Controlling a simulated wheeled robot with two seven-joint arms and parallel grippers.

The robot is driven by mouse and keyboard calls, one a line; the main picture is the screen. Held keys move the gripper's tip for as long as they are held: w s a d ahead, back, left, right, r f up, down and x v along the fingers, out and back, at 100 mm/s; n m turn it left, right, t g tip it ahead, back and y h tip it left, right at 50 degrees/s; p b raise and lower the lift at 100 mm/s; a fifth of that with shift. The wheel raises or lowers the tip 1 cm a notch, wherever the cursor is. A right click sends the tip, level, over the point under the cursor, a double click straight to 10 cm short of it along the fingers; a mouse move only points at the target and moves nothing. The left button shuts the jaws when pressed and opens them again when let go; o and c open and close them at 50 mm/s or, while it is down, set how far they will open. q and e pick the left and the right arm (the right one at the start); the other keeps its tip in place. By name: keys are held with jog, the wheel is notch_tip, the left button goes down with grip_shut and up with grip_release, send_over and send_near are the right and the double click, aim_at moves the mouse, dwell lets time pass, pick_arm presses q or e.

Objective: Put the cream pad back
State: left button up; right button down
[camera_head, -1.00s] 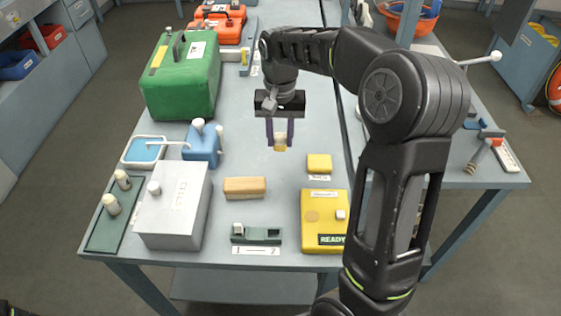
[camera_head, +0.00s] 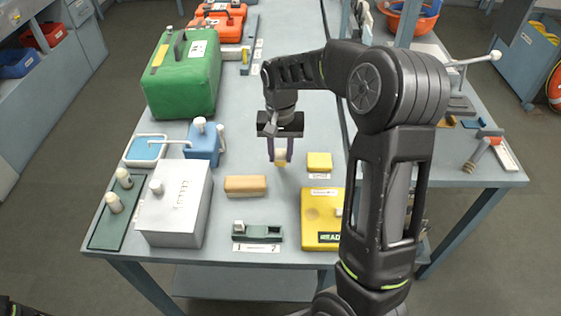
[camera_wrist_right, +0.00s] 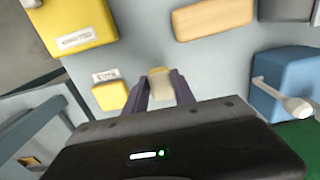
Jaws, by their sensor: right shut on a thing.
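The cream pad (camera_head: 281,160) is a small cream-yellow piece between the fingertips of my right gripper (camera_head: 280,154), which is shut on it. In the right wrist view the pad (camera_wrist_right: 160,86) shows between the two purple-grey fingers (camera_wrist_right: 160,92). The gripper points down, left of a small yellow block (camera_head: 319,160) and behind a tan block (camera_head: 245,186). I cannot tell exactly how high the pad is above the table. A yellow box (camera_head: 318,208) with a round tan spot and a partly hidden dark label stands at front right.
A green two-slot holder (camera_head: 257,233) sits near the front edge of the table (camera_head: 277,195). My right arm covers part of the yellow box.

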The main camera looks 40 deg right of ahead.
aim_at(281, 156)
jog(key=shift+f+p, duration=0.3)
jog(key=shift+f, duration=1.55)
jog(key=shift+f, duration=0.1)
jog(key=c, duration=1)
grip_release()
jog(key=shift+c, duration=0.2)
notch_tip(281, 156, up, 12)
jog(key=shift+r+b, duration=0.15)
jog(key=shift+b, duration=0.45)
